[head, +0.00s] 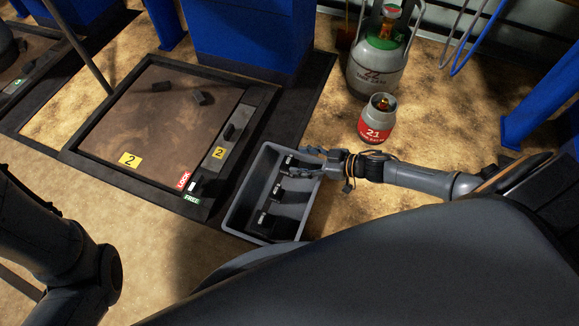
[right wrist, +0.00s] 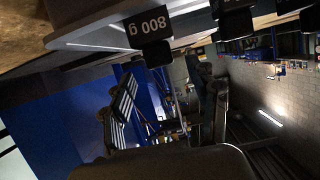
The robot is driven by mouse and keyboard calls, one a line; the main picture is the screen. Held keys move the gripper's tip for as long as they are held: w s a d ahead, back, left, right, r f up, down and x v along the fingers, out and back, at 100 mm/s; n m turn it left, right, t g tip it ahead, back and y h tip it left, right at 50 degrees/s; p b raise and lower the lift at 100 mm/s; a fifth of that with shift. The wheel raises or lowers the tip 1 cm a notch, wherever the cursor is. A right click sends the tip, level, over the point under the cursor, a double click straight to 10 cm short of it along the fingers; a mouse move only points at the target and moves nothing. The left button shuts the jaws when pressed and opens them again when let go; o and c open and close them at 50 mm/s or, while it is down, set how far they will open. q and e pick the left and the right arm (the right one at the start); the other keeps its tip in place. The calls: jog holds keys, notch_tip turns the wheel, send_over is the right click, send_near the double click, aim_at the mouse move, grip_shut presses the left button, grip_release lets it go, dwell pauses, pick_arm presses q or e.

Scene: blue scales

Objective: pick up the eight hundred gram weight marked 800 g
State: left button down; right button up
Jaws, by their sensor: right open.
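The weight marked 800 g (right wrist: 148,25) is dark with a white label. It shows upside down at the top of the right wrist view. In the head view, several dark weights stand in a row in a grey tray (head: 236,215); their labels are too small to read there. My right gripper (head: 308,160) is at the tray's far right end, by the farthest weight (head: 289,162). In the right wrist view the open gripper (right wrist: 168,105) has its fingers apart, with the 800 g weight beyond them and nothing held. My left gripper is out of view.
A floor scale (head: 150,120) with two small dark pieces on it lies left of the tray. A small red-and-grey gas cylinder (head: 376,120) and a larger grey one (head: 376,68) stand behind my right forearm. Blue posts (head: 540,105) stand at the right.

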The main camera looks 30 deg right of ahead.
aim_at(291, 159)
jog(key=b+x, duration=0.3)
jog(key=shift+w+a+f, duration=0.1)
jog(key=shift+f, duration=0.2)
jog(key=shift+w+a+f, duration=0.1)
jog(key=shift+w+a, duration=0.25)
jog(key=shift+a, duration=0.05)
grip_shut()
jog(key=shift+w, duration=0.1)
